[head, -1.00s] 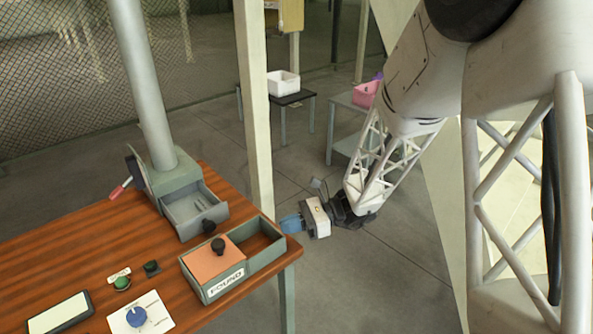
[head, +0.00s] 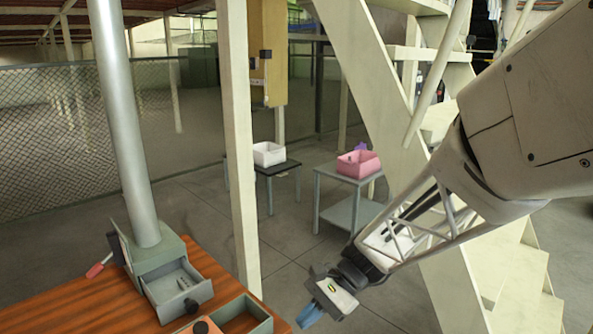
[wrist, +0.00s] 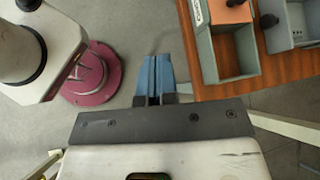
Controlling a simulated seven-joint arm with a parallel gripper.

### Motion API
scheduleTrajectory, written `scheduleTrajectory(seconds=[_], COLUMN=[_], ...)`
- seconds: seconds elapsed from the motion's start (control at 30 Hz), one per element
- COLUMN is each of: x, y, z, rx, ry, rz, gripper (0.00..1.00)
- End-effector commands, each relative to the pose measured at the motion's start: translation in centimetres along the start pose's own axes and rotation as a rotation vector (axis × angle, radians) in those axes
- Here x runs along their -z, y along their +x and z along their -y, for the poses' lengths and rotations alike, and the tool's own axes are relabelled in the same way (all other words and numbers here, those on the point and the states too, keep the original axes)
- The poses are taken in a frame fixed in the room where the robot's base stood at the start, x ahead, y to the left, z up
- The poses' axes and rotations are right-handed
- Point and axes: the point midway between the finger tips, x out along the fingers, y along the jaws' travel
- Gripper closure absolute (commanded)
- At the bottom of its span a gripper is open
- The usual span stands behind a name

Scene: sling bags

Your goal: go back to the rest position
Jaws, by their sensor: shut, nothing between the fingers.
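My gripper (head: 309,315) has blue fingers and hangs off the right edge of the wooden table, in front of the white post. In the wrist view my gripper (wrist: 154,75) has its two blue fingers together with nothing between them, over the grey floor. The task names no object.
The wooden table (head: 92,306) bears a grey box with an open drawer (head: 178,290) and a grey tray (head: 262,327). A white post (head: 240,150) stands behind it. A white bin (head: 268,154) and pink bin (head: 357,165) sit on tables behind. Stairs (head: 375,110) stand at right.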

Motion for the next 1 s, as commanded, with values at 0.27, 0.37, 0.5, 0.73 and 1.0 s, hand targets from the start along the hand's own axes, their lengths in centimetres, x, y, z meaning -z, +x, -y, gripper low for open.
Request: scheduleTrajectory(seconds=[0.27,0.37,0.5,0.73,1.0], x=[-2.5,-3.2,-4.2,-5.6,-7.4], y=[-2.5,-3.5,-4.8,-7.1,-9.8], z=[-4.2,-5.6,-7.7,-10.9,-14.3], rx=[-0.104,-0.144,-0.202,-0.304,-0.435], ry=[-0.173,-0.235,-0.319,-0.455,-0.607], rz=[-0.206,-0.281,-0.386,-0.56,-0.761], gripper=[1.0,1.0,1.0,1.0,1.0])
